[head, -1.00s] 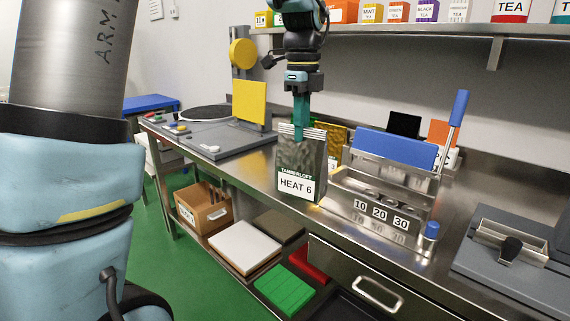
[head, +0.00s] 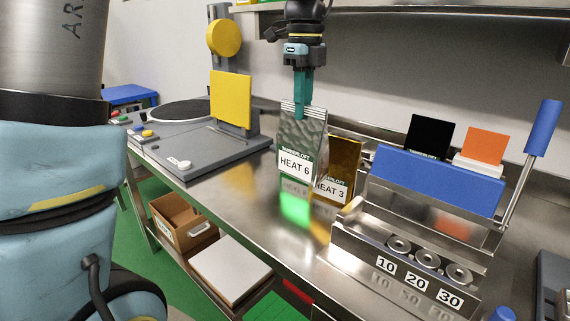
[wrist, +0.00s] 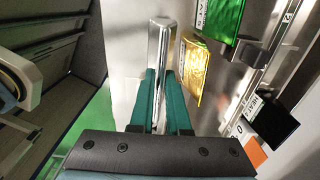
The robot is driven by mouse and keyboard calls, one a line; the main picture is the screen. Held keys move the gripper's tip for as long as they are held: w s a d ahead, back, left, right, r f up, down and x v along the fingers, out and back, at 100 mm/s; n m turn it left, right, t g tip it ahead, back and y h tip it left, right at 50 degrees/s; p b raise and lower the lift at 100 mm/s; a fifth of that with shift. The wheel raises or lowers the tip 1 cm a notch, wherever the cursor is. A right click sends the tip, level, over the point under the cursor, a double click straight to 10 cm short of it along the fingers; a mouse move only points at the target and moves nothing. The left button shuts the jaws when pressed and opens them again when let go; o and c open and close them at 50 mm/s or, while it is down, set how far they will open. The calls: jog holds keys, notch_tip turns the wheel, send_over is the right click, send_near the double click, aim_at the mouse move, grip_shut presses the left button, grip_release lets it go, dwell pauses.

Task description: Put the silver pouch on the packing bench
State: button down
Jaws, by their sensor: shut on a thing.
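My gripper (head: 303,95) is shut on the top edge of the silver pouch (head: 300,140), labelled HEAT 6. The pouch hangs upright, its lower end just over or touching the packing bench (head: 250,205); I cannot tell which. Its label is mirrored in the steel below. In the wrist view the silver pouch (wrist: 163,45) shows edge-on between the teal fingers (wrist: 160,100). A gold pouch (head: 344,155), labelled HEAT 3, stands upright close to its right; the gold pouch also shows in the wrist view (wrist: 193,70).
A blue-handled sealer (head: 437,180) with 10, 20, 30 dials stands to the right. Black (head: 430,136) and orange (head: 484,145) pouches are behind it. A grey machine with a yellow plate (head: 231,100) is at left. Bare bench lies in front of the silver pouch.

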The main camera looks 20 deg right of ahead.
aim_at(302, 144)
notch_tip(302, 144, down, 9)
jog(key=shift+r+p, duration=0.1)
jog(key=shift+p, duration=0.55)
jog(key=shift+s, duration=0.1)
jog(key=c, duration=0.9)
grip_release()
